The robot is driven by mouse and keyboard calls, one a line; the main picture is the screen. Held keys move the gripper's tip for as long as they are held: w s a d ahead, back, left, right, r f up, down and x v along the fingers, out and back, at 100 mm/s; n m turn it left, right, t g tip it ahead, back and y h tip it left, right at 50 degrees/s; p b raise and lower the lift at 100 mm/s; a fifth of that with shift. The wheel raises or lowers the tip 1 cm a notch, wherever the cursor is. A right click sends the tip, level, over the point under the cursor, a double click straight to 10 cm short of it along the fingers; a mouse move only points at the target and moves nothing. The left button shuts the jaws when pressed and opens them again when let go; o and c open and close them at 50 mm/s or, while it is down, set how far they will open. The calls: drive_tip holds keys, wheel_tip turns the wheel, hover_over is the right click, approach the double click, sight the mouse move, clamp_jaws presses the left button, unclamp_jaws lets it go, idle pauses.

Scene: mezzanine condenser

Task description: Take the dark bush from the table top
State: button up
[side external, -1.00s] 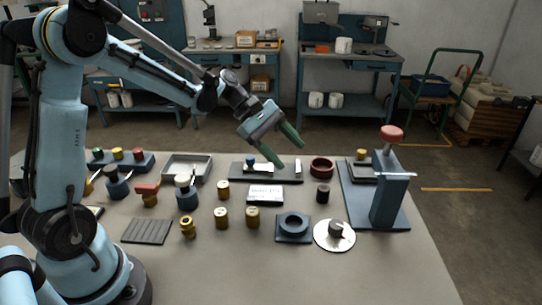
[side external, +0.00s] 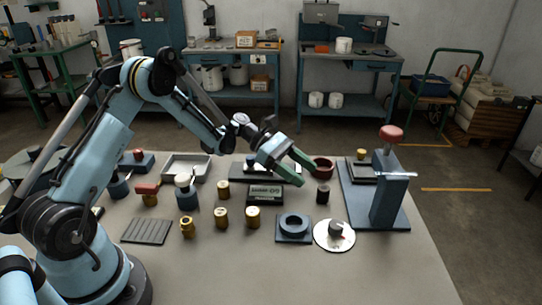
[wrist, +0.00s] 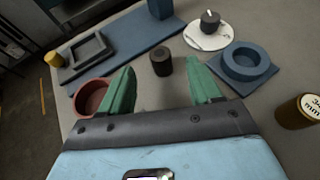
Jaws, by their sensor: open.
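The dark bush (side external: 323,194) is a small dark cylinder standing upright on the table top. It stands right of the middle of the table, in front of the dark red ring. In the wrist view the bush (wrist: 161,61) shows in the gap between my two green fingers, near their tips. My gripper (side external: 306,172) is open and empty, above the table and a little left of and behind the bush in the side view. In the wrist view my gripper (wrist: 159,65) points toward it. I see no contact with the bush.
The red ring (wrist: 92,98) lies close to my left finger in the wrist view. A blue press stand (side external: 389,200) stands to the right. A blue block with a round ring (side external: 293,228), a white dial (side external: 334,235) and a brass cylinder (side external: 253,217) are nearby.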

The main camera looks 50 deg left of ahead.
sight(320, 186)
drive_tip(key=shift+f+x, duration=0.2)
drive_tip(key=shift+x, duration=2.8)
drive_tip(key=shift+a, duration=0.1)
drive_tip(key=c, duration=1.2)
drive_tip(key=shift+o, duration=0.2)
drive_tip(key=shift+r, duration=0.2)
